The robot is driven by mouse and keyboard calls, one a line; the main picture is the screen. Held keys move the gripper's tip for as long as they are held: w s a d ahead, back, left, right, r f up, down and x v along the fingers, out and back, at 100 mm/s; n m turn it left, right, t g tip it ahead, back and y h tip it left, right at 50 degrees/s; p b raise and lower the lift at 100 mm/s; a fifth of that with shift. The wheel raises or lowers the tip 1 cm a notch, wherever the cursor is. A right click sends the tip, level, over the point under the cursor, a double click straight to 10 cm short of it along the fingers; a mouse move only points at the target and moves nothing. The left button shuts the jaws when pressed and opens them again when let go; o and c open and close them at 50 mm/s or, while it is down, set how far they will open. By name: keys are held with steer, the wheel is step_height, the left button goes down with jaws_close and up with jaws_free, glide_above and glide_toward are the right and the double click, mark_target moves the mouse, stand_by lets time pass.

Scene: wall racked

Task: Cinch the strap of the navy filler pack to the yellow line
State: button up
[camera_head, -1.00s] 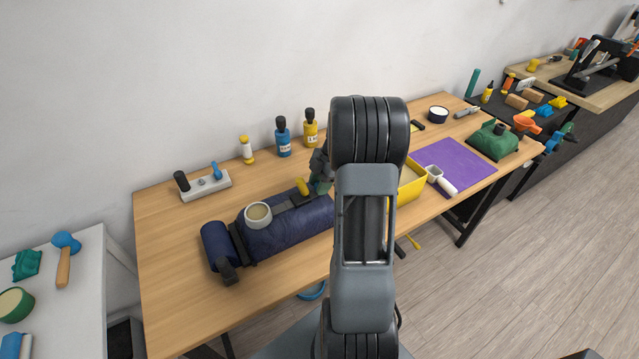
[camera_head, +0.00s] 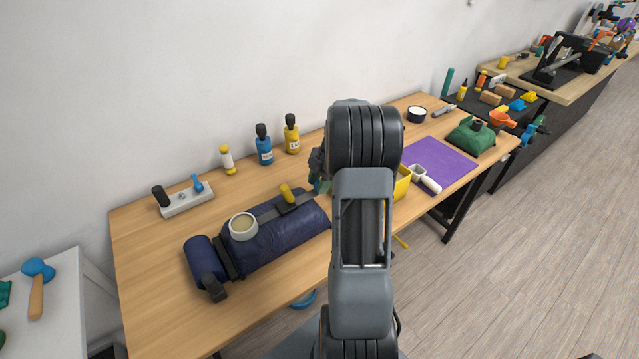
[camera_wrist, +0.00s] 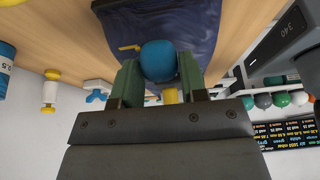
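The navy filler pack (camera_head: 285,236) lies on the wooden table, with a black strap (camera_head: 268,213) along its top and a yellow-handled part (camera_head: 287,194) on it. The pack fills the top of the wrist view (camera_wrist: 190,22), where a short yellow mark (camera_wrist: 129,47) shows near its edge. My gripper (camera_wrist: 160,78) has its green fingers close against both sides of a blue rounded knob (camera_wrist: 158,58), just off the pack's edge. Whether the knob joins the strap is hidden. In the head view my gripper (camera_head: 320,180) is partly behind my arm, at the pack's right end.
Blue (camera_head: 264,150) and yellow (camera_head: 292,139) bottles, a white-and-yellow bottle (camera_head: 227,160) and a white block (camera_head: 187,200) stand along the wall. A yellow bin (camera_head: 402,184) and purple mat (camera_head: 440,164) lie right. The table's front left is clear.

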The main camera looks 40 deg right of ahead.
steer(key=o, duration=0.4)
steer(key=shift+r, duration=0.1)
steer(key=b+v, duration=0.1)
steer(key=v, duration=1.2)
steer(key=shift+d+r, duration=0.15)
steer(key=shift+r, duration=0.1)
